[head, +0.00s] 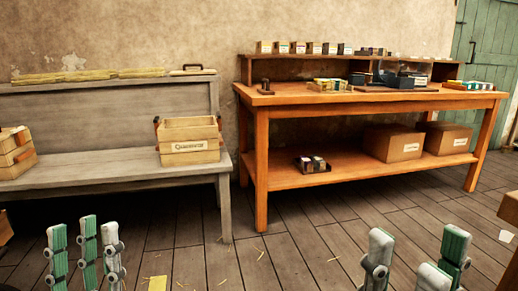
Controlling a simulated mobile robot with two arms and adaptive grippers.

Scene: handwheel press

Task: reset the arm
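My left gripper (85,232) is at the lower left of the head view, its green-and-grey fingers pointing up. They stand apart with nothing between them, over the plank floor in front of the grey bench. My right gripper (420,250) is at the lower right, fingers also up and spread wide, with nothing between them. It is over the floor in front of the orange workbench. Both grippers are clear of the furniture. The arms behind the fingers are mostly below the picture's edge.
A grey bench (100,163) at left carries wooden crates, one (188,142) at its right end. An orange workbench (300,99) holds a dark press-like device (398,80), small boxes and trays. Cartons (393,143) stand on its lower shelf. The floor (300,258) between is open, with straw bits.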

